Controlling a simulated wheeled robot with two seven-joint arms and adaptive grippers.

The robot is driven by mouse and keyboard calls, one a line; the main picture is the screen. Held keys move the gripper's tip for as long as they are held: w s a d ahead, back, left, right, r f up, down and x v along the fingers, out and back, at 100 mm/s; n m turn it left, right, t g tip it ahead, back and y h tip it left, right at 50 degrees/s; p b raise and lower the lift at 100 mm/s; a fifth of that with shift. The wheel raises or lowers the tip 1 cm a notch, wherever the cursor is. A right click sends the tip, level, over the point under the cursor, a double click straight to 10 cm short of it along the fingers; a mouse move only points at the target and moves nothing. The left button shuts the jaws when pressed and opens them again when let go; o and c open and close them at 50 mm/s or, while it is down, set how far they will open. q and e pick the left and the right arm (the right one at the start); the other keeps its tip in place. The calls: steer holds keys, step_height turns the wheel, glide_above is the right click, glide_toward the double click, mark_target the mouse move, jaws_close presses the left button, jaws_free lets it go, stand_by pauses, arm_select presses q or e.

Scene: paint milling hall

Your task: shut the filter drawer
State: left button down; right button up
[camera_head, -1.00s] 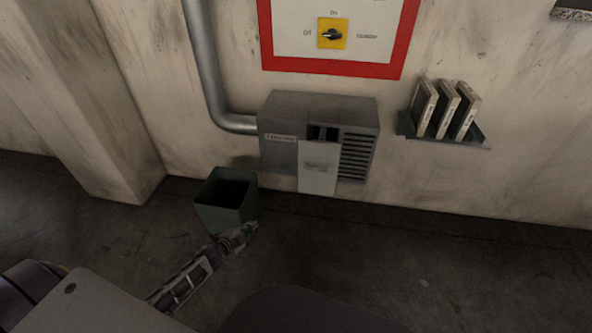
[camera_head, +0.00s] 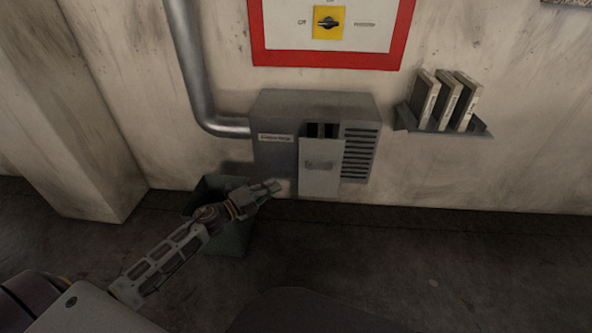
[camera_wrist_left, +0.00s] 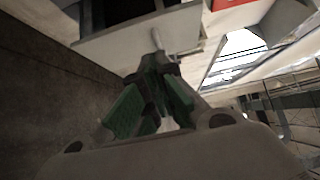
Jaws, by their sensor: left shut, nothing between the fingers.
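The filter drawer (camera_head: 321,167) is the pale grey front with a bar handle in the middle of the grey wall unit (camera_head: 275,155). It stands out from the unit, with dark openings behind its top edge. My left gripper (camera_head: 276,187) is shut and empty, just left of the drawer's lower part and in front of the unit. In the left wrist view the fingertips (camera_wrist_left: 158,66) point at the drawer front (camera_wrist_left: 115,46), close to its handle (camera_wrist_left: 160,38). I cannot tell whether they touch. My right gripper is not in view.
A green bin (camera_head: 233,238) stands on the floor below the unit, partly hidden by my left arm. A wall shelf (camera_head: 470,131) with several upright filters (camera_head: 447,100) is at right. A red-framed switch panel (camera_head: 285,40) hangs above. The floor at right is clear.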

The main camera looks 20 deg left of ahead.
arm_select(q)
steer(key=shift+d+r, duration=0.1)
steer(key=shift+r, duration=0.05)
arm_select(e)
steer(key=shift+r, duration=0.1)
arm_select(q)
steer(key=shift+w+d, duration=0.1)
steer(key=shift+w, duration=0.05)
steer(key=b, duration=0.2)
glide_toward(307, 161)
steer(key=shift+w+d, duration=1.15)
steer(key=shift+d, duration=0.3)
steer(key=shift+w+a+b, duration=0.25)
steer(key=shift+w+b, duration=0.15)
steer(key=shift+w, duration=0.45)
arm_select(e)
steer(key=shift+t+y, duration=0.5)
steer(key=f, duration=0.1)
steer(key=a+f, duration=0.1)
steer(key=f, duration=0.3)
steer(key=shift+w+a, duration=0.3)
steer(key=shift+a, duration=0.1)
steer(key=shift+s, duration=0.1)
arm_select(q)
steer(key=shift+w, duration=0.15)
